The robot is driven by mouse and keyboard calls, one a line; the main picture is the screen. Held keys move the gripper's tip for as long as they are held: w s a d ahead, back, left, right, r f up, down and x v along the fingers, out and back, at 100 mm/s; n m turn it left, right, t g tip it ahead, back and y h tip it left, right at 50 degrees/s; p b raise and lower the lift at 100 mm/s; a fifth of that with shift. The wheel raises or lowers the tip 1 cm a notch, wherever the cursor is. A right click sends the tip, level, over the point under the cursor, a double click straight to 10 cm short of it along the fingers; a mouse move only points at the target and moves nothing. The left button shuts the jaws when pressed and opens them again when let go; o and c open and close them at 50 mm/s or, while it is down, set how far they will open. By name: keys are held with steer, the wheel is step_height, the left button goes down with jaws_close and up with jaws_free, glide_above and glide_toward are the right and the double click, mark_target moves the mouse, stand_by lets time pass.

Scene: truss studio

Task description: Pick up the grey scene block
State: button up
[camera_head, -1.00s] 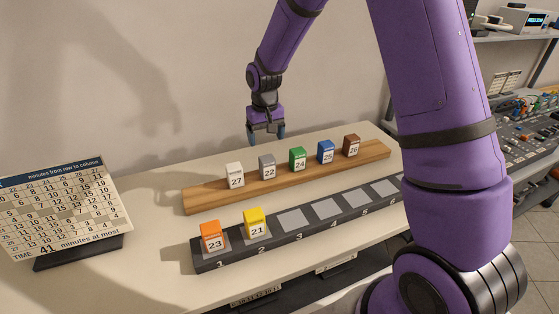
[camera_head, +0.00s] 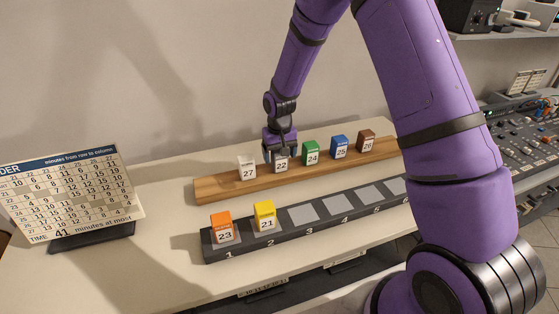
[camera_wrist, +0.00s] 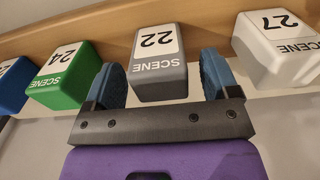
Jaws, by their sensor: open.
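The grey scene block (camera_head: 281,165), marked 22, stands on the wooden shelf strip (camera_head: 215,190) between the white and green blocks. In the wrist view the grey block (camera_wrist: 160,66) shows its label and sits between my two fingers. My gripper (camera_head: 280,155) is open and lowered around the block from above, with one blue finger on each side. In the wrist view my gripper (camera_wrist: 163,78) shows a small gap beside the block on both sides. In the head view the gripper hides the block's top.
The white block 27 (camera_head: 247,170) and green block 24 (camera_head: 312,155) stand close on either side. Blue (camera_head: 340,148) and brown (camera_head: 366,142) blocks stand farther right. A dark numbered rack (camera_head: 290,238) in front holds orange (camera_head: 223,229) and yellow (camera_head: 264,216) blocks in slots 1 and 2.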

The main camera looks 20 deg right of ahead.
step_height(320, 180, down, 2)
steer(key=shift+f, duration=0.15)
steer(key=shift+c, duration=0.5)
steer(key=c, duration=0.9)
steer(key=shift+c, duration=0.2)
steer(key=shift+r, duration=0.2)
